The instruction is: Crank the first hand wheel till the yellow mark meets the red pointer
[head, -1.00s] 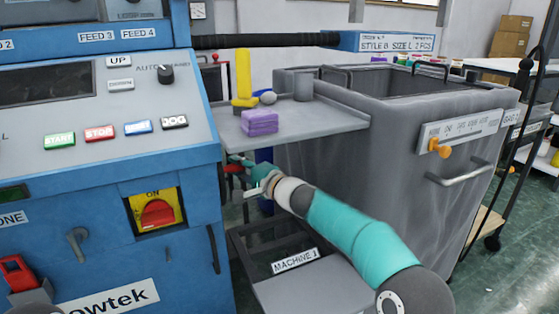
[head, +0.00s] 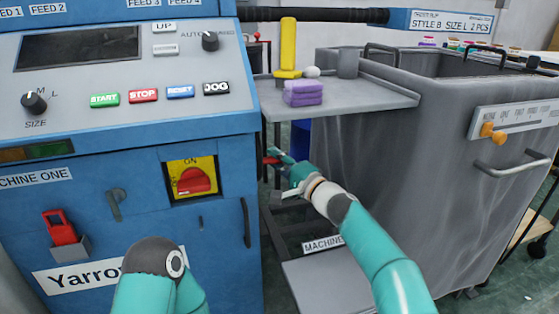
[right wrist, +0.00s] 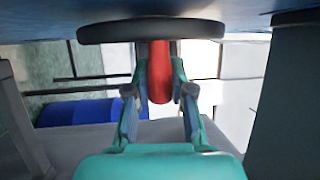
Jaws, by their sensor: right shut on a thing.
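The hand wheel (right wrist: 150,32) shows edge-on in the right wrist view, as a dark disc under the machine's blue side. Its red handle (right wrist: 160,75) points down between my right gripper's fingers (right wrist: 158,95), which are shut on it. In the head view the right gripper (head: 281,161) is beside the blue machine, below the grey shelf, with a bit of the red handle (head: 270,160) at its tip. The wheel's face, the yellow mark and the red pointer cannot be made out in either view. My left gripper is out of view; only a left arm link shows at the bottom.
The blue machine (head: 85,150) stands left of the right gripper. The grey shelf (head: 380,98) above carries a purple folded stack (head: 303,93) and a yellow object (head: 288,45). A large grey bin (head: 400,170) stands close on the right.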

